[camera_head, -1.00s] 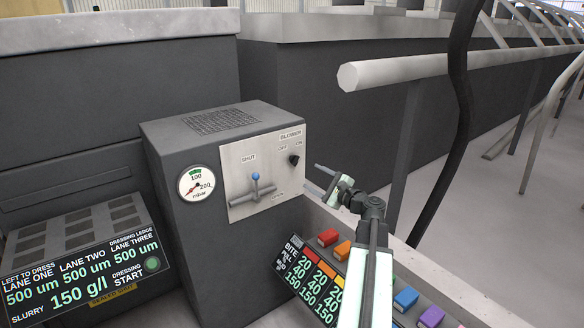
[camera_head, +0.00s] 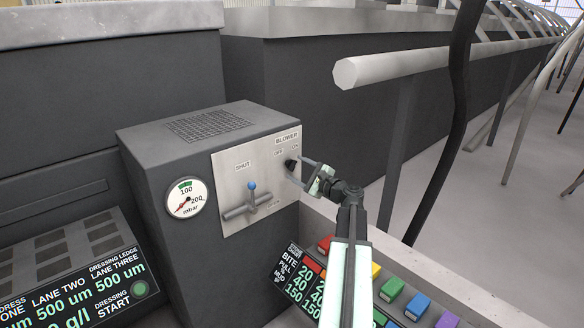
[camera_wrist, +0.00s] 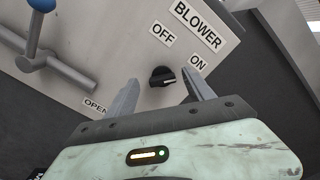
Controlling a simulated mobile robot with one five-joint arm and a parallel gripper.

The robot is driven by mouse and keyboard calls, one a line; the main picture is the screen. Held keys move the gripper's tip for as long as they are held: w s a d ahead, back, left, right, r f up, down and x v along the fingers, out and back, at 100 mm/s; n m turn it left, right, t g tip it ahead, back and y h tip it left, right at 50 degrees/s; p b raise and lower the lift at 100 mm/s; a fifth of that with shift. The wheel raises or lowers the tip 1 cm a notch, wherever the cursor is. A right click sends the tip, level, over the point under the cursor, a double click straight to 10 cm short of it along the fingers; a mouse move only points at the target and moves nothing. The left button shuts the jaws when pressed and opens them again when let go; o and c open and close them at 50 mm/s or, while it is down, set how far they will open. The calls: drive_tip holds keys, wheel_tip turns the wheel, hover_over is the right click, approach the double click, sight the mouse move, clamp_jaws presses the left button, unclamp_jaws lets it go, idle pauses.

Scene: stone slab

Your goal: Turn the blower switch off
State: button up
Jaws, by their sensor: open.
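The blower switch (camera_head: 291,164) is a small black rotary knob on the pale panel (camera_head: 230,170) of a dark grey box. In the wrist view the knob (camera_wrist: 161,76) has a white mark on its right side, pointing toward the ON label (camera_wrist: 198,62). The OFF label (camera_wrist: 162,34) is above it. My gripper (camera_head: 300,172) is at the panel with the knob close to its tips. In the wrist view my gripper (camera_wrist: 160,98) is open, one finger on each side below the knob. I cannot tell whether either finger touches it.
A lever with a blue ball (camera_head: 252,186) sits left of the knob, between SHUT and OPEN labels. A pressure gauge (camera_head: 187,197) is further left. Coloured blocks (camera_head: 392,289) lie on a ledge below my arm. A pale rail (camera_head: 400,67) runs behind.

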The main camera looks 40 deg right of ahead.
sight(294, 166)
drive_tip(key=w, duration=0.3)
drive_tip(key=shift+w+d, duration=0.25)
